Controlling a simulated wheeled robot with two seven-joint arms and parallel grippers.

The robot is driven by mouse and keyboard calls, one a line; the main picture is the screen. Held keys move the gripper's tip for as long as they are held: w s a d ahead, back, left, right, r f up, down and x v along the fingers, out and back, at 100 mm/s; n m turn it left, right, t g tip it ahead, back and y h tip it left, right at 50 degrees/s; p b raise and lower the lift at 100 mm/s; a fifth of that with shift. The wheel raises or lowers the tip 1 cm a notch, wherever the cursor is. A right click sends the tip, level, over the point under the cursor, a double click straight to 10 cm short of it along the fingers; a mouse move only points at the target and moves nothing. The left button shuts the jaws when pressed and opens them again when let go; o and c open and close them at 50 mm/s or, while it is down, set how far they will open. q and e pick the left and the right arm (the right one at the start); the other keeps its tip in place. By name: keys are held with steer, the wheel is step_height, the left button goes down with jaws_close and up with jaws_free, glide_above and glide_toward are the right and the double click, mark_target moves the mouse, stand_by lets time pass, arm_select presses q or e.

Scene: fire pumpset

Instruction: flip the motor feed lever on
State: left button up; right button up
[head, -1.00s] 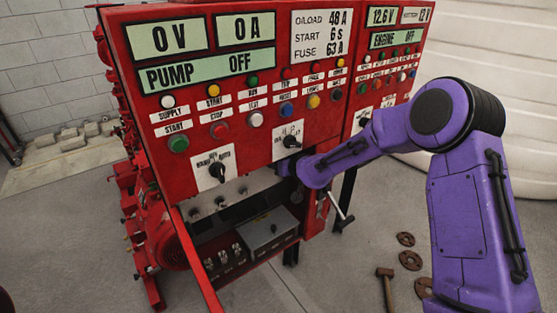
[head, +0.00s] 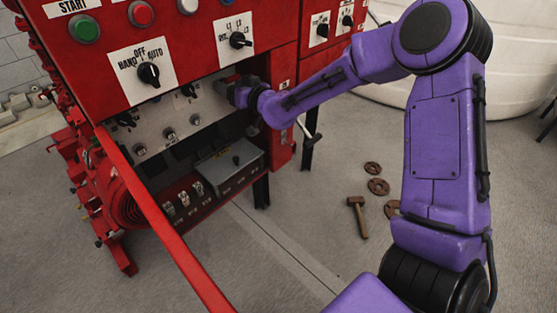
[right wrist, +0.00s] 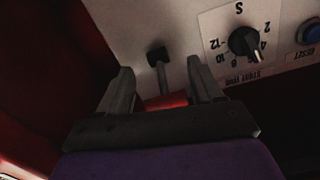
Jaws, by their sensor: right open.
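In the right wrist view a lever with a dark pivot, a short grey stem and a red grip (right wrist: 166,101) stands out from a pale panel. I take it for the motor feed lever. My right gripper (right wrist: 163,85) is open, with one finger on each side of this lever. The red grip lies between the fingers, partly hidden by the gripper body; I cannot tell whether they touch it. In the head view my right gripper (head: 229,91) reaches into the open lower bay of the red cabinet (head: 204,55), and the lever is hidden there. My left gripper is not in view.
The hand-off-auto switch (head: 148,74) is on the cabinet front. The open red door (head: 165,225) slants forward on the left. A hammer (head: 357,217) and rusty discs lie on the floor.

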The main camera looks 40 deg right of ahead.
steer(key=s+d, duration=0.1)
steer(key=s, duration=0.9)
arm_select(q)
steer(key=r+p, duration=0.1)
steer(key=p, duration=0.2)
arm_select(e)
steer(key=s+a+f+m+g+h, duration=0.1)
steer(key=s+f, duration=0.5)
steer(key=f, duration=0.7)
steer(key=s+a+f+m+g+h, duration=0.1)
steer(key=s+f+g, duration=0.5)
steer(key=f, duration=0.7)
steer(key=shift+s+f+m+h, duration=0.2)
steer(key=shift+m+h, duration=0.4)
steer(key=shift+m, duration=0.6)
arm_select(q)
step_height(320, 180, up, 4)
steer(key=p, duration=0.3)
steer(key=shift+p, duration=0.35)
arm_select(e)
steer(key=s+f+g+h, duration=0.1)
steer(key=s+f+g, duration=0.2)
steer(key=s, duration=0.8)
steer(key=s+f+m+g+h, duration=0.1)
steer(key=s+f+g, duration=0.2)
steer(key=s, duration=0.8)
step_height(320, 180, down, 3)
steer(key=shift+a+r+m+g, duration=0.15)
steer(key=shift+a+m+g, duration=0.15)
steer(key=shift+a+g, duration=0.1)
